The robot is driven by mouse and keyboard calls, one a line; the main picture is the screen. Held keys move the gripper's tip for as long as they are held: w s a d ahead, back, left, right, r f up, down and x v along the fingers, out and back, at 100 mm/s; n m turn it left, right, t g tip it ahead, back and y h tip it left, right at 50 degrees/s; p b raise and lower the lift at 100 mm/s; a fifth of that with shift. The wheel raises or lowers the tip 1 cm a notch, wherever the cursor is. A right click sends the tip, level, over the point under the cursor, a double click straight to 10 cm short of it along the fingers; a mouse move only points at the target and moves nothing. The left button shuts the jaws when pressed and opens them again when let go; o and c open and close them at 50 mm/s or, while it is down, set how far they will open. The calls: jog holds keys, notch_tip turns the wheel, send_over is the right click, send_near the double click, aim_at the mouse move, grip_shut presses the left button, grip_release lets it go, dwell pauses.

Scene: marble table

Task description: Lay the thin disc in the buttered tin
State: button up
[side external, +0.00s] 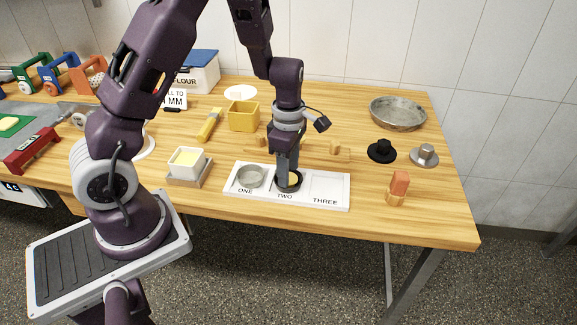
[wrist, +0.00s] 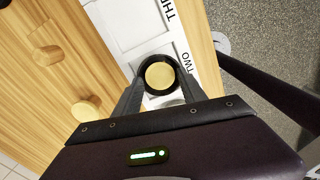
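A black round tin (side external: 298,182) is in the slot marked TWO of a white tray (side external: 325,186). In the wrist view, the black tin (wrist: 160,57) has a flat tan-yellow round (wrist: 159,76) inside; I cannot tell whether this is a thin disc or a buttered base. My gripper (side external: 287,183) points down at this tin. In the wrist view, the gripper's fingers (wrist: 160,88) are apart, one on each side of the tin at its rim. I cannot tell whether they press on it. A grey tin (side external: 250,177) is in slot ONE. Slot THREE looks empty.
A butter dish (side external: 188,163) is left of the tray. A copper-coloured block piece (side external: 398,188), a black knobbed piece (side external: 381,151) and a grey one (side external: 424,155) are right. A metal pan (side external: 398,113), a yellow box (side external: 243,116) and small wooden pieces (wrist: 87,107) are behind.

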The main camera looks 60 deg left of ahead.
jog(key=shift+o, duration=1.4)
notch_tip(320, 180, up, 7)
jog(key=shift+r, duration=0.1)
jog(key=s+d+r+m+t+h, duration=0.1)
jog(key=s+d+r+m, duration=0.15)
jog(key=r+m, duration=0.2)
jog(key=s+d+r+m+t, duration=0.1)
jog(key=s+d+r+m, duration=0.1)
jog(key=s+r+m, duration=0.3)
jog(key=s+d+r+m+t, duration=0.1)
jog(key=s+r+m, duration=0.2)
jog(key=s+m, duration=0.3)
jog(key=s+d+r+m+t+y, duration=0.1)
jog(key=s+r+m, duration=0.3)
jog(key=m, duration=0.5)
jog(key=shift+s+d+t, duration=0.5)
jog(key=shift+s+t, duration=0.3)
jog(key=shift+s, duration=0.35)
